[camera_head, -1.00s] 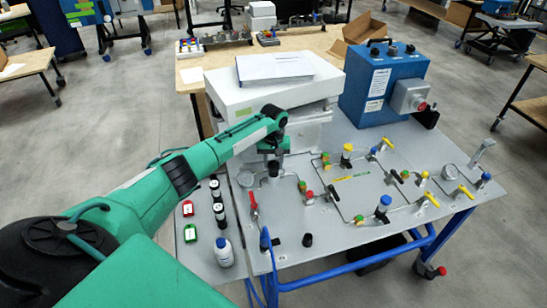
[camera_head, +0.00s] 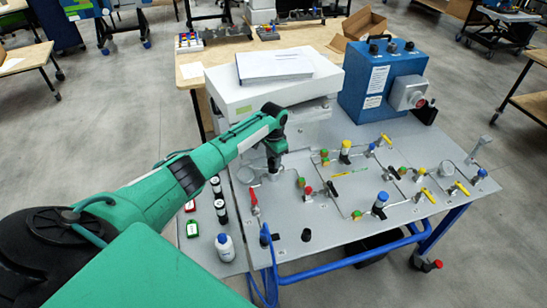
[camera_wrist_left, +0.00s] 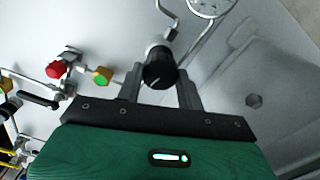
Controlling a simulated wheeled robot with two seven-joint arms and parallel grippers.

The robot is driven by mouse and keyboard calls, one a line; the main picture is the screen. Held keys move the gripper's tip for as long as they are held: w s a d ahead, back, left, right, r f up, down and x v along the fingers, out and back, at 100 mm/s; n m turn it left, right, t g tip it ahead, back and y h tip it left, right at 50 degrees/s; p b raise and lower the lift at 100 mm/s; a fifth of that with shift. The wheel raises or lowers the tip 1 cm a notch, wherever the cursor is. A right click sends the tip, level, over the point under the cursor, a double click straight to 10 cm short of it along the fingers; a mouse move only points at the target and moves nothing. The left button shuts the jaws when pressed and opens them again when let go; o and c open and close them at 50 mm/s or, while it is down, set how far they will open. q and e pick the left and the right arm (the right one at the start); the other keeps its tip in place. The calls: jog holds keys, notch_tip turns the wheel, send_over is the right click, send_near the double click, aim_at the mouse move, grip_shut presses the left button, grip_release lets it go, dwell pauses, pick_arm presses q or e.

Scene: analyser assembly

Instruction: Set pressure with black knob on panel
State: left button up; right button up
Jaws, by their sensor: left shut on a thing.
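The black knob (camera_wrist_left: 159,68) sits on a metal fitting on the grey panel (camera_head: 330,215) and has a white pointer line on its face. My left gripper (camera_head: 273,163) is at the back left part of the panel, pointing down. In the left wrist view the two fingers of this gripper (camera_wrist_left: 160,85) stand on either side of the knob and are shut on it. In the head view the gripper mostly hides the knob. A round gauge (camera_wrist_left: 208,5) is partly cut off at the top of the wrist view. My right gripper is not in view.
Valves and pipes fill the panel, with a red-handled valve (camera_head: 254,200) near the gripper. A white unit (camera_head: 240,90) stands close behind. A blue box (camera_head: 380,85) stands at the back right. A white bottle (camera_head: 225,247) stands at the front left.

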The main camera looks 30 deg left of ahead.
pick_arm(q)
jog(key=m, duration=0.4)
jog(key=shift+m, duration=1.3)
jog(key=o, duration=1)
jog(key=shift+r, duration=0.1)
notch_tip(320, 180, up, 14)
jog(key=b, duration=0.3)
